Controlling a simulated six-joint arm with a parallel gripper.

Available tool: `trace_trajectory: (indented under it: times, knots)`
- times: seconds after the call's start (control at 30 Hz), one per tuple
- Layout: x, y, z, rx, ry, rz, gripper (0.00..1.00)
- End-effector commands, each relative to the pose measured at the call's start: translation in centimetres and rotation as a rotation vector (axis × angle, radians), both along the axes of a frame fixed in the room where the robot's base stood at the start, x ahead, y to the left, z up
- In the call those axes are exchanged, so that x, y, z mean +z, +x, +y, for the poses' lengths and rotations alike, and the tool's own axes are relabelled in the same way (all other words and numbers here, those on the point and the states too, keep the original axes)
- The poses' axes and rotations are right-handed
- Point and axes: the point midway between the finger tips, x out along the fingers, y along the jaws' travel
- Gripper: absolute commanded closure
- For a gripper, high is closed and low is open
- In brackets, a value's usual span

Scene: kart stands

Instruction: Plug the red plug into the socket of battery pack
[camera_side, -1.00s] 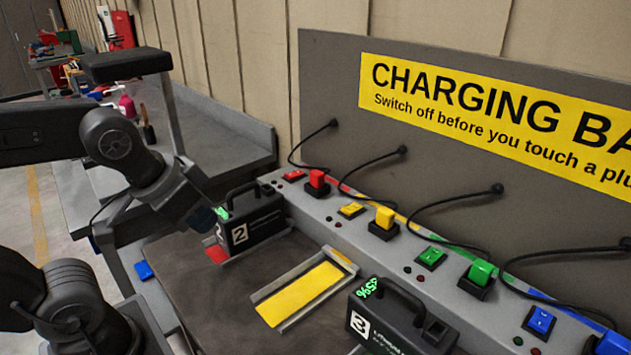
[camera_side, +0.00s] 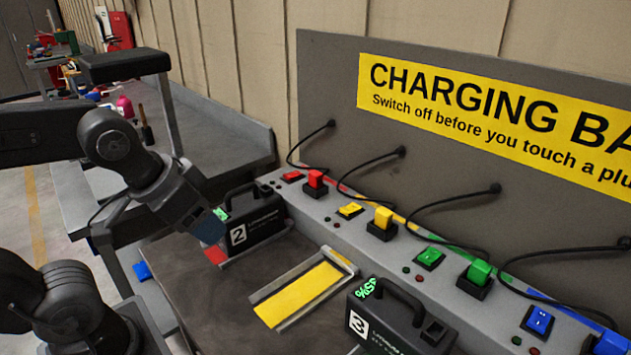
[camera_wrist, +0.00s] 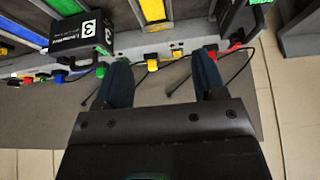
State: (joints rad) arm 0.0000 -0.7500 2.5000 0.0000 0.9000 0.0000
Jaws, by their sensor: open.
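The red plug (camera_side: 315,179) sits upright in a black holder on the grey charging ledge in the side view, with a black cable running to the back panel. Battery pack 2 (camera_side: 258,222) stands on the red bay at the left. Battery pack 3 (camera_side: 385,322) stands nearer the camera, with a dark socket-like block on its top; it also shows in the wrist view (camera_wrist: 92,32). My gripper (camera_side: 210,227) is left of pack 2, apart from the red plug. In the wrist view its blue fingers (camera_wrist: 162,84) are spread with nothing between them.
Yellow (camera_side: 383,217) and green (camera_side: 479,272) plugs stand along the ledge among coloured switches, with loose cables behind them. The yellow bay (camera_side: 300,294) between the packs is empty. A sign panel (camera_side: 480,110) rises behind.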

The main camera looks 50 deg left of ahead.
Motion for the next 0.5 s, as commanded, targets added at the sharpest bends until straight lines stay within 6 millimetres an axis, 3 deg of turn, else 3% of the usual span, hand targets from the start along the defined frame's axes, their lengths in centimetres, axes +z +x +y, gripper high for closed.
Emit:
trace_trajectory:
  times: [0.3,0.37,0.5]
  knots:
    - [0.4,0.6,0.1,0.002,0.001,0.004,0.34]
    - [1.0,1.6,0.3,0.004,0.003,0.011,0.34]
    - [3.0,5.9,1.3,0.008,0.009,0.045,0.34]
